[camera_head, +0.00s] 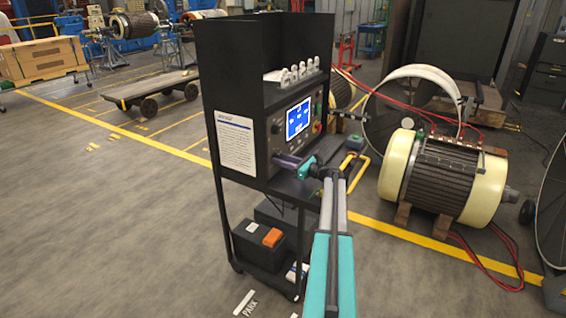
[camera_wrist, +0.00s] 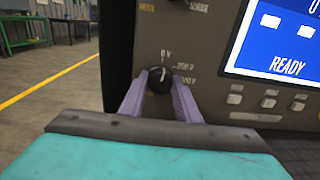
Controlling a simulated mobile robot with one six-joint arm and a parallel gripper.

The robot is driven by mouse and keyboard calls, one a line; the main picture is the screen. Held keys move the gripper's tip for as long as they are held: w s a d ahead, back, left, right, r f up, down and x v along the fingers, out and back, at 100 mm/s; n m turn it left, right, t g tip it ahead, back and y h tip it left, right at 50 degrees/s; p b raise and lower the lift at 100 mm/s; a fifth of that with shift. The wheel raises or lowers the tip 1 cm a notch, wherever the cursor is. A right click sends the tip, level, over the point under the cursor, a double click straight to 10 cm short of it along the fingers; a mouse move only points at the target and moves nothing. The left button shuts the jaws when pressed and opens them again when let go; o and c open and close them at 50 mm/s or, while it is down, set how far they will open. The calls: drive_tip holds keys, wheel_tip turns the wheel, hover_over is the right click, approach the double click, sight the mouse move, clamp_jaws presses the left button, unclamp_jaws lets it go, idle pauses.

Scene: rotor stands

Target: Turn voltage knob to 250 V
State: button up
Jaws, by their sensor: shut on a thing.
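The black voltage knob (camera_wrist: 161,75) is on the dark panel face in the wrist view. Its white pointer line points nearly straight up, close to the "0 V" mark. Smaller labels, partly legible, run down its right side. My gripper (camera_wrist: 159,82) has its two purple fingers on the left and right of the knob and is shut on it. In the head view my gripper (camera_head: 279,159) reaches the lower left of the panel, and the knob there is hidden behind it.
A blue screen (camera_wrist: 290,40) reading "READY" is right of the knob, with square buttons (camera_wrist: 268,102) below it. The black cart (camera_head: 237,75) carries the panel. Red cables and a motor (camera_head: 440,175) stand to the right. Open floor (camera_head: 110,220) lies left.

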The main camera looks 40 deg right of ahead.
drive_tip(key=shift+w+d+r+m+b, duration=0.15)
drive_tip(key=shift+m+b, duration=0.7)
drive_tip(key=shift+m, duration=0.85)
drive_tip(key=shift+w+a+r+m+b, duration=0.15)
drive_tip(key=shift+m+b, duration=0.65)
drive_tip(key=shift+m, duration=0.9)
drive_tip(key=o, duration=1)
drive_tip(key=shift+f, duration=0.1)
drive_tip(key=shift+o, duration=0.2)
drive_tip(key=shift+f, duration=0.1)
drive_tip(key=shift+s, duration=0.15)
drive_tip(key=b+v, duration=0.3)
drive_tip(key=v, duration=1)
drive_tip(key=shift+s+d, duration=0.2)
drive_tip(key=shift+s, duration=0.15)
